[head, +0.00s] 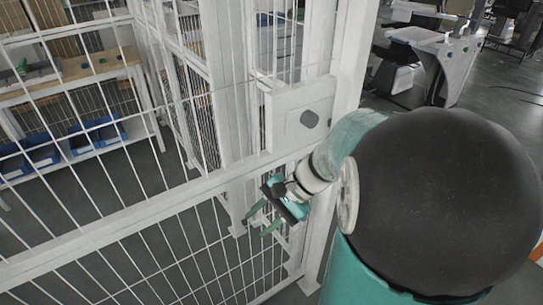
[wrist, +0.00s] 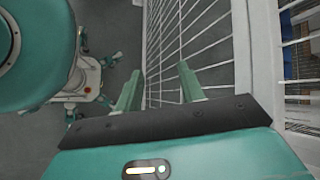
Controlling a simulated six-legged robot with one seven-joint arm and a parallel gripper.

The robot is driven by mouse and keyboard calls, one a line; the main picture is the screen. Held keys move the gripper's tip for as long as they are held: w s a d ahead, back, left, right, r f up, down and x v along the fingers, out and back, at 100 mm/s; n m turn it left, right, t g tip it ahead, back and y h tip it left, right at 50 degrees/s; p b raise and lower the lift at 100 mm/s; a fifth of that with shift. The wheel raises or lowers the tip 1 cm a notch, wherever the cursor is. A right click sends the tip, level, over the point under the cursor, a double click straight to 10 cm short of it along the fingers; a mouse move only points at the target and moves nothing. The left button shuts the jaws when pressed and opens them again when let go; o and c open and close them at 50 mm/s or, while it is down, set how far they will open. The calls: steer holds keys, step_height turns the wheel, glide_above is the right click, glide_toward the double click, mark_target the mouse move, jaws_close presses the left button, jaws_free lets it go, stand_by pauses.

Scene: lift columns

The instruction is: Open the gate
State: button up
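The gate (head: 110,222) is a white frame with wire mesh, and it spans the left and middle of the head view. My gripper (head: 258,220) is below and left of the knob, in front of the gate's lower mesh. Its two green fingers are spread with nothing visible between them. The wrist view shows my gripper (wrist: 159,80) open beside the white mesh (wrist: 195,45). The knob is not seen in the wrist view.
Behind the mesh stand shelves with blue bins (head: 97,135). A white post (head: 345,60) rises right of the lock plate. Grey machines (head: 430,60) stand at the back right on open grey floor.

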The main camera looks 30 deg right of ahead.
steer(key=s+d+f+m+t+h, duration=0.1)
steer(key=d+f+m+t, duration=0.35)
steer(key=d+m, duration=0.35)
steer(key=s+d+f+m+t+h, duration=0.1)
steer(key=d+f+m+t+h, duration=0.3)
steer(key=d, duration=0.6)
steer(key=s+d+f+m+t+y, duration=0.1)
steer(key=d+f+m+t, duration=0.2)
steer(key=d+m+t, duration=0.45)
steer(key=w+a+g, duration=0.1)
steer(key=w, duration=1.3)
steer(key=shift+a+r, duration=0.15)
steer(key=shift+a, duration=0.25)
steer(key=shift+c, duration=0.2)
jaws_close()
